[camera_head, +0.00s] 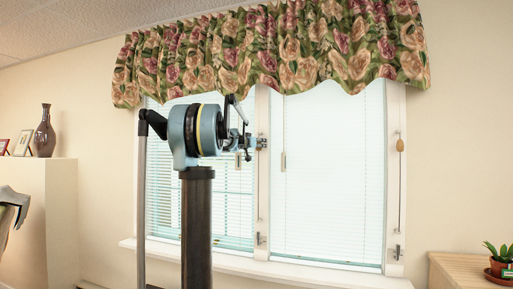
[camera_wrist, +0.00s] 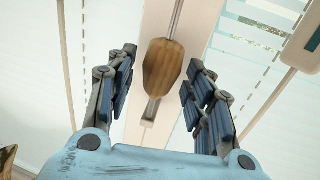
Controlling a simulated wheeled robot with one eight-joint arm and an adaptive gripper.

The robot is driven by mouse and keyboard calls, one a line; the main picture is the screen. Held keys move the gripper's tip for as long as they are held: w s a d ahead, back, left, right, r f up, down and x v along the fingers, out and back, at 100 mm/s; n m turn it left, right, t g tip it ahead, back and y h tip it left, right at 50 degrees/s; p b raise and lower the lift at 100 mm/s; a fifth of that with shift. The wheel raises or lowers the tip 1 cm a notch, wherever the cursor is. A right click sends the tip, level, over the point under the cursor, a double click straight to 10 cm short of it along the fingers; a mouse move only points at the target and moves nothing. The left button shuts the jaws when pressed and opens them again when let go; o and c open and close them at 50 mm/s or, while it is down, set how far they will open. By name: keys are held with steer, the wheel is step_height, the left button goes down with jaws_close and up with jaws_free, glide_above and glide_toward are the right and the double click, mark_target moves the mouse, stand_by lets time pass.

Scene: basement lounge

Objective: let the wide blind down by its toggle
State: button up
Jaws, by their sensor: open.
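A wooden toggle (camera_wrist: 163,67) hangs on a cord in front of a white window post in the wrist view. My gripper (camera_wrist: 162,60) is open, with one finger on each side of it and gaps visible between. In the head view my gripper (camera_head: 257,143) is at the middle window post (camera_head: 262,195) and hides the toggle there. Another wooden toggle (camera_head: 401,145) hangs on a cord at the right post. A right blind (camera_head: 325,170) and a left blind (camera_head: 222,215) cover the panes; the left one is partly hidden by my arm.
A floral valance (camera_head: 270,45) hangs above the window. Metal cleats sit low on the middle post (camera_head: 261,239) and right post (camera_head: 398,252). A sill (camera_head: 290,272) runs below. A vase (camera_head: 45,132) stands on a ledge at left, a potted plant (camera_head: 501,262) at right.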

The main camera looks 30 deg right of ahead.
steer(key=v, duration=1.2)
stand_by(0.3)
steer(key=s+a+f+n+g+y, duration=0.2)
steer(key=s+a+f+n+y, duration=0.2)
steer(key=s+a+f, duration=0.8)
steer(key=s+a+f+n+g+y, duration=0.2)
steer(key=s+a+f, duration=1)
steer(key=f, duration=1.2)
steer(key=s+a+f+n+g+y, duration=0.2)
steer(key=s+a+f+n+y, duration=0.4)
steer(key=a+f, duration=1.1)
steer(key=s+f+y, duration=0.2)
steer(key=s+y, duration=0.1)
steer(key=s, duration=0.3)
steer(key=shift+a+g+y, duration=0.25)
steer(key=shift+g+y, duration=0.05)
steer(key=shift+y, duration=0.1)
steer(key=shift+s, duration=0.1)
steer(key=shift+w+f, duration=0.15)
steer(key=shift+w, duration=0.25)
